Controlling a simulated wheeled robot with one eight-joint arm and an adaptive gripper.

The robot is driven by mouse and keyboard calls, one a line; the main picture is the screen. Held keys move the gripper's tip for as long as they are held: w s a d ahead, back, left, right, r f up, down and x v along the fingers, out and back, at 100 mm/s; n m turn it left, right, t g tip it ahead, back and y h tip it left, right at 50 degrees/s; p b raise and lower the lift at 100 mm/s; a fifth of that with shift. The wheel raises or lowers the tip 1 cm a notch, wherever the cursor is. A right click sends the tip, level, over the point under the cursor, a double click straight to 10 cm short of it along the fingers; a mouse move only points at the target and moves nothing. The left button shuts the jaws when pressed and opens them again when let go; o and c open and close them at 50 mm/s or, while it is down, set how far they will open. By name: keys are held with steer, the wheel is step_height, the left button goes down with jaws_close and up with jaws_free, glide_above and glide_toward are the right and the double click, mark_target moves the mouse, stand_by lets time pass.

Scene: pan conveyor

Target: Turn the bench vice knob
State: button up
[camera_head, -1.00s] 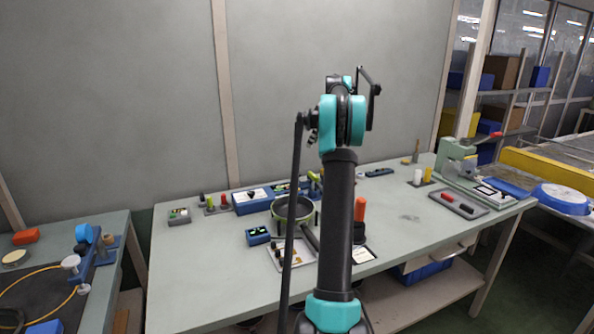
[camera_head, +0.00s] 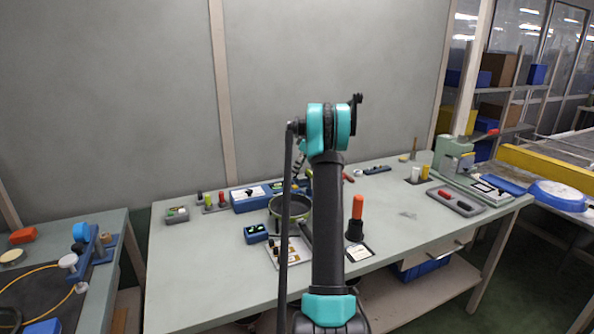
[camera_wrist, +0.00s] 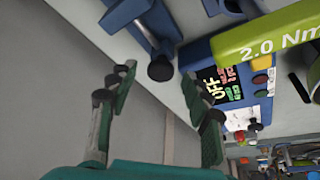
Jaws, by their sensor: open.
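In the wrist view a blue body (camera_wrist: 124,14) with a grey rod ending in a dark round knob (camera_wrist: 160,68) shows at the top; it looks like the bench vice, though only part is in frame. My gripper (camera_wrist: 160,96) is open and empty, its two fingers apart below the knob in the picture. The knob appears between and beyond the fingertips, with no contact visible. In the head view my arm stands in front of that part of the bench. The gripper and the knob cannot be made out there.
A blue box (camera_wrist: 226,62) with an OFF display and a green tool (camera_wrist: 270,32) marked 2.0 Nm lie right of the fingers. In the head view a round pan (camera_head: 290,206) and an orange-handled tool (camera_head: 357,210) stand on the bench (camera_head: 200,280). Its right middle is clear.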

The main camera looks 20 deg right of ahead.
steer(key=shift+w+a+f, duration=0.1)
steer(key=shift+f, duration=0.2)
steer(key=shift+c, duration=0.6)
jaws_close()
